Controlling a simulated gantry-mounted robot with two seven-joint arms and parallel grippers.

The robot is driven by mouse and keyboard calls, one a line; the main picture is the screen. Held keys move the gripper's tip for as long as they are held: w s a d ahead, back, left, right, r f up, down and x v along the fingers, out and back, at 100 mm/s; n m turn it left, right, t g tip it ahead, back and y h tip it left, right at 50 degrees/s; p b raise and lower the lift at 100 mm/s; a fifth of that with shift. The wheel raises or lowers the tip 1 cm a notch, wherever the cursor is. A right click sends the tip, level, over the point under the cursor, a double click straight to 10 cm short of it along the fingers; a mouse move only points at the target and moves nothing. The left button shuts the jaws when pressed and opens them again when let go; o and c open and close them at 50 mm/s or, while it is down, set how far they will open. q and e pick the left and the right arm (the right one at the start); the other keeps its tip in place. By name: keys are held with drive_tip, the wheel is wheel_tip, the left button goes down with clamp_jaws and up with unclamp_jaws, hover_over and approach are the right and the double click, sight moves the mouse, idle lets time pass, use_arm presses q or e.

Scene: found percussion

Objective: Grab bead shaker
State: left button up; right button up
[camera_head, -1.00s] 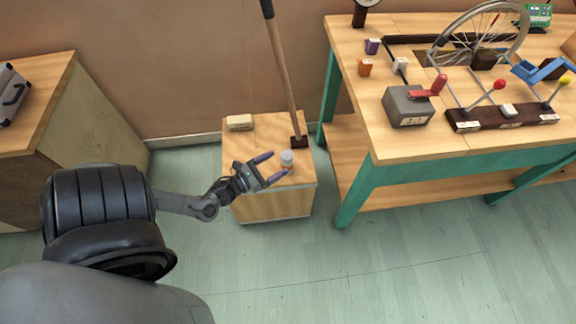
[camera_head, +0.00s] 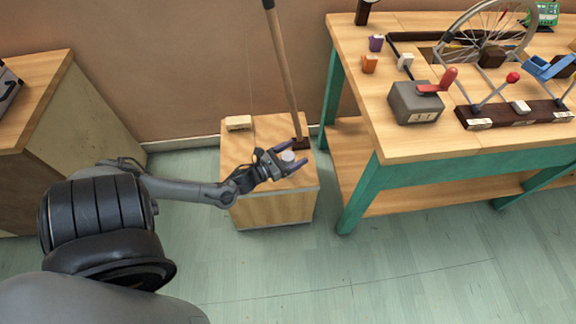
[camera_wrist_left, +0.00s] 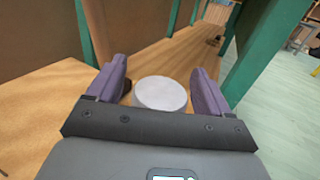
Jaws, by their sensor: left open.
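The bead shaker (camera_head: 288,156) is a small container with a pale grey round lid, standing on the low wooden cabinet (camera_head: 268,205). My left gripper (camera_head: 288,158) is open, with its purple-grey fingers on either side of the shaker. In the left wrist view the lid (camera_wrist_left: 160,93) lies between the two fingers, with a small gap visible on each side. The shaker's lower body is hidden there. My right gripper is not in view.
A wooden pole (camera_head: 282,75) in a dark base stands just behind the shaker. A small beige block (camera_head: 238,123) lies at the cabinet's back left. A green-legged workbench (camera_head: 359,185) stands close on the right.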

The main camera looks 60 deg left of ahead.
use_arm(q)
drive_tip(key=shift+c, duration=0.4)
drive_tip(key=c, duration=1)
drive_tip(key=shift+r, duration=0.1)
